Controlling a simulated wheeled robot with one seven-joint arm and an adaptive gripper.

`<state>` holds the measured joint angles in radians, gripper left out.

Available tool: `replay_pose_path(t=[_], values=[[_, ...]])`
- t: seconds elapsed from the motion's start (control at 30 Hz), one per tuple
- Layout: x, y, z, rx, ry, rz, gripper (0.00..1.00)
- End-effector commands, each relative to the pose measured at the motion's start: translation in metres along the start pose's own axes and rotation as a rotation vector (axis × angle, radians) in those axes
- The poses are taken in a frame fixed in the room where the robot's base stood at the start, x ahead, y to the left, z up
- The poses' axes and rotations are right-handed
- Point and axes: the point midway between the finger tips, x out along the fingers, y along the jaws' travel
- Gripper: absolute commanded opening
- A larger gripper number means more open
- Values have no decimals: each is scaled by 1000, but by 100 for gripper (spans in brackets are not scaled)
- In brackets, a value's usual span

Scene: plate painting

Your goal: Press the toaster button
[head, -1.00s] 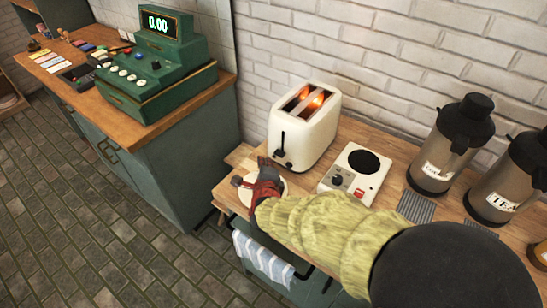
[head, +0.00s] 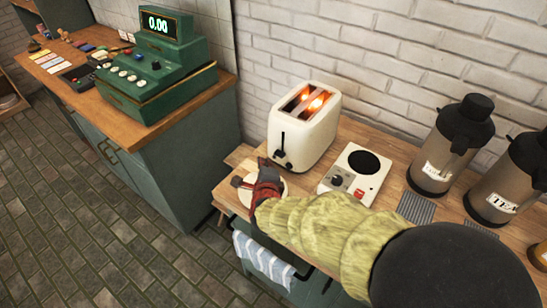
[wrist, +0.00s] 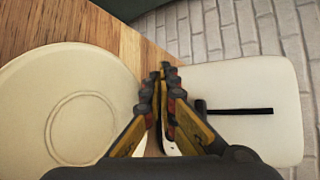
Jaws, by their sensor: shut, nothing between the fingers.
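The cream toaster (head: 313,138) stands on the wooden counter against the brick wall, and its two slots glow orange. A dark vertical slot and lever (head: 282,143) show on its front. In the wrist view the toaster's pale front (wrist: 250,85) fills the right side, with the black slot and a small dark lever (wrist: 201,108) beside the fingers. My gripper (head: 262,164) is shut and empty, just in front of the toaster's lower front. In the wrist view my gripper (wrist: 165,72) has its fingertips together, close to the lever; I cannot tell whether they touch.
A cream plate (head: 243,196) lies under my gripper and also shows in the wrist view (wrist: 35,110). A white hotplate (head: 356,174) stands right of the toaster. Dark-topped dispensers (head: 452,143) stand further right. A green cash register (head: 155,70) is on the left counter.

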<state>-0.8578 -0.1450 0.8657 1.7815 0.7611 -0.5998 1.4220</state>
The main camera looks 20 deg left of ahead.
Motion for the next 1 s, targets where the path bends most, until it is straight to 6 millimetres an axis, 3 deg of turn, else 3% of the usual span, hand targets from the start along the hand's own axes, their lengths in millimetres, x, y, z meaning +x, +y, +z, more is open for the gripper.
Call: replay_pose_path(t=[1.0], values=[[7, -6, -5, 0, 0, -1, 0]])
